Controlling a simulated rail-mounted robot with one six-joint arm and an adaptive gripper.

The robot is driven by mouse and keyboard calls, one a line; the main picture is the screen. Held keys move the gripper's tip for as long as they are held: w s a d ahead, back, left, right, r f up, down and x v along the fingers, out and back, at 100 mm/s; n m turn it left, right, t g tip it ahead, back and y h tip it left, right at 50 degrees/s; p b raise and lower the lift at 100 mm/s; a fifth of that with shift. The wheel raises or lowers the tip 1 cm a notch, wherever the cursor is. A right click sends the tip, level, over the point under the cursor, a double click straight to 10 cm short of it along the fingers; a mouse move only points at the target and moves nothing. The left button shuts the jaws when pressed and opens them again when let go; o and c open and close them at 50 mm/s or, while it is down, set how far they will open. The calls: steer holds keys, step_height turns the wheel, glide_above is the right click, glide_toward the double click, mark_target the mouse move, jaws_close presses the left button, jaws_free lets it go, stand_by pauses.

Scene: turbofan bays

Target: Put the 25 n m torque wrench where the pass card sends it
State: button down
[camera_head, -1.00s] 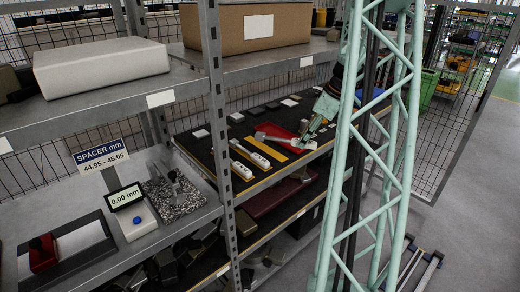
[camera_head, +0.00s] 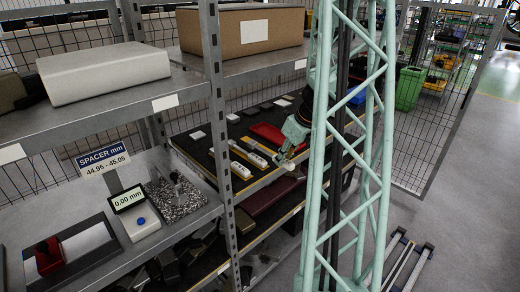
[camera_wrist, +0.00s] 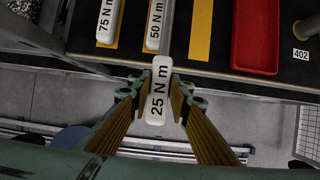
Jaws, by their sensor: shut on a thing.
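My gripper (camera_wrist: 158,92) is shut on the white handle of the 25 N m torque wrench (camera_wrist: 157,108). In the wrist view the wrench's label faces up; the rest of the wrench is hidden. In the head view my gripper (camera_head: 288,160) holds it just off the shelf's front edge, over the floor gap. The 75 N m wrench (camera_wrist: 106,20) and 50 N m wrench (camera_wrist: 154,25) lie side by side on the dark shelf mat. A bare yellow strip (camera_wrist: 201,30) lies right of them, then an empty-looking red tray (camera_wrist: 255,38). I cannot make out a pass card.
A small tag reading 402 (camera_wrist: 301,55) sits right of the tray. A metal post (camera_head: 222,130) separates this bay from a bench with a gauge reading 0.00 mm (camera_head: 128,200) and a SPACER sign (camera_head: 103,160). A cardboard box (camera_head: 245,30) stands on the shelf above.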

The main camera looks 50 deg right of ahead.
steer(key=shift+w+d, duration=0.1)
stand_by(0.3)
steer(key=w+d+p, duration=0.1)
steer(key=w+d, duration=0.2)
steer(key=w, duration=0.1)
steer(key=w+d+f+p, duration=0.1)
steer(key=w+d, duration=0.2)
steer(key=w, duration=0.1)
steer(key=w+d+p, duration=0.1)
steer(key=w+d, duration=0.2)
steer(key=w, duration=0.1)
steer(key=shift+w+d+f, duration=0.15)
steer(key=shift+d+f, duration=0.05)
steer(key=shift+d, duration=0.2)
steer(key=shift+f+b, duration=0.3)
steer(key=shift+f, duration=1.45)
steer(key=shift+f, duration=0.1)
steer(key=c, duration=2.4)
jaws_free()
